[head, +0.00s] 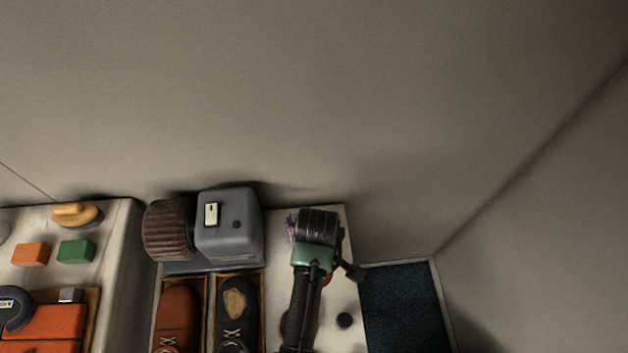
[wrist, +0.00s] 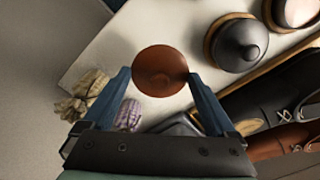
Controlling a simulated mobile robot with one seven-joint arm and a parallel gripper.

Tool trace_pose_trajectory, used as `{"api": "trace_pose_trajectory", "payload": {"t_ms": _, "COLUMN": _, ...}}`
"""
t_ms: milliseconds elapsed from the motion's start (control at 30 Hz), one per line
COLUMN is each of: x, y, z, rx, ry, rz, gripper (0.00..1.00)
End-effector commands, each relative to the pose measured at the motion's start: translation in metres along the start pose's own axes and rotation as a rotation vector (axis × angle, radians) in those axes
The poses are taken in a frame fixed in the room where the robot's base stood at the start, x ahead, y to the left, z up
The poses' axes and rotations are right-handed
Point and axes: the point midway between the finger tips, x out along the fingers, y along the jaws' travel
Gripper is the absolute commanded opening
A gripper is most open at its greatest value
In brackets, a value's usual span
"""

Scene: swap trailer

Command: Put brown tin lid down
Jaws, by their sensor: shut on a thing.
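The brown tin lid (wrist: 160,66) is a round, reddish-brown disc with a small raised centre. In the wrist view it sits between the blue fingertips of my gripper (wrist: 157,77), which is shut on it at its edges. The white counter top lies below and behind the lid; I cannot tell how high above it the lid is. In the head view my arm reaches over the white top's right part, and the fingertips and lid are hidden behind my wrist.
Purplish (wrist: 129,114) and beige bunched cloths (wrist: 90,93) lie near the fingers. A grey machine (head: 229,228) with a brown roller and boxed shoes (head: 236,310) are left. Bare white top (wrist: 118,45) shows near the lid.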

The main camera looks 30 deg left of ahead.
Motion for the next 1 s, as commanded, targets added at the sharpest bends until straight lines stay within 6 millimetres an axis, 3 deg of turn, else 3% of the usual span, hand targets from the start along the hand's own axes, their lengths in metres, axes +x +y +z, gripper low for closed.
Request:
{"api": "trace_pose_trajectory", "payload": {"t_ms": 367, "x": 0.044, "y": 0.0, "z": 0.0, "rx": -0.001, "ry": 0.0, "rz": 0.0, "gripper": 0.4}}
{"api": "trace_pose_trajectory", "payload": {"t_ms": 767, "x": 0.049, "y": 0.0, "z": -0.001, "rx": -0.001, "ry": 0.001, "rz": 0.001, "gripper": 0.4}}
{"api": "trace_pose_trajectory", "payload": {"t_ms": 800, "x": 0.049, "y": 0.0, "z": -0.001, "rx": -0.001, "ry": 0.001, "rz": 0.001, "gripper": 0.97}}
{"api": "trace_pose_trajectory", "payload": {"t_ms": 1000, "x": 0.048, "y": 0.0, "z": -0.001, "rx": -0.001, "ry": 0.001, "rz": 0.001, "gripper": 1.0}}
